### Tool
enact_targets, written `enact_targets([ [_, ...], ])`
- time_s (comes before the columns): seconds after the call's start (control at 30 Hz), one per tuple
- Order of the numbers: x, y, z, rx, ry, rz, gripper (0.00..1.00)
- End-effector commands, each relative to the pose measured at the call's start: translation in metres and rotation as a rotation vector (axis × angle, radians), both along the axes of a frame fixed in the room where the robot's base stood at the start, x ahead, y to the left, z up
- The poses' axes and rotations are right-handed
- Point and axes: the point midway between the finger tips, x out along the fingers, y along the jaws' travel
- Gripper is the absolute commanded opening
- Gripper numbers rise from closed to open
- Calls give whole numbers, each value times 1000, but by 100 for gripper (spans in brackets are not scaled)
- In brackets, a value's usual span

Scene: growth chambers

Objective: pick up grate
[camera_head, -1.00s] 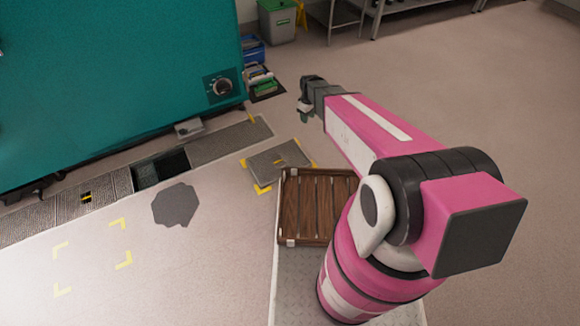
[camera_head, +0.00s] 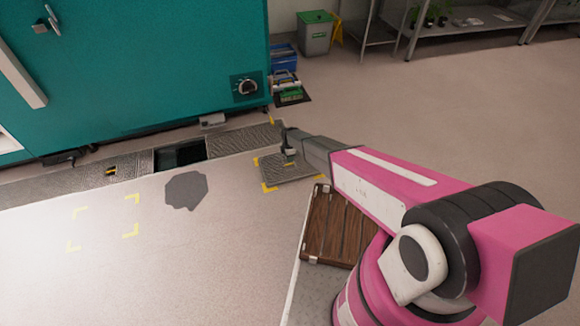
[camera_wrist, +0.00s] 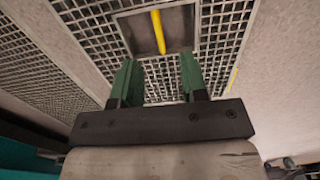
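The grate (camera_head: 285,175) lies flat on the floor between yellow corner marks, in front of the teal chamber. It has a yellow bar handle (camera_wrist: 158,32) in a recessed plate at its middle. My gripper (camera_head: 290,153) is over the grate in the head view. In the wrist view my gripper (camera_wrist: 159,72) is open, its two green fingers apart and nothing between their tips. The handle lies just beyond the fingers, roughly in line with the gap. The grate's mesh (camera_wrist: 222,42) fills much of that view. The exact height above it cannot be told.
A floor channel with metal gratings (camera_head: 232,139) runs along the teal chamber (camera_head: 150,70), with a dark open gap (camera_head: 180,155) in it. A dark patch (camera_head: 186,190) lies on the floor. A brown slatted wooden platform (camera_head: 335,228) is on my base. Floor to the right is clear.

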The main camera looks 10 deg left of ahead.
Motion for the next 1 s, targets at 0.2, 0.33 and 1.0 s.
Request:
enact_targets([
  [0.2,1,0,-26,1,-1,-2,40],
  [0.33,1,0,-33,0,0,-2,40],
  [1.0,0,0,-77,1,-1,-3,14],
])
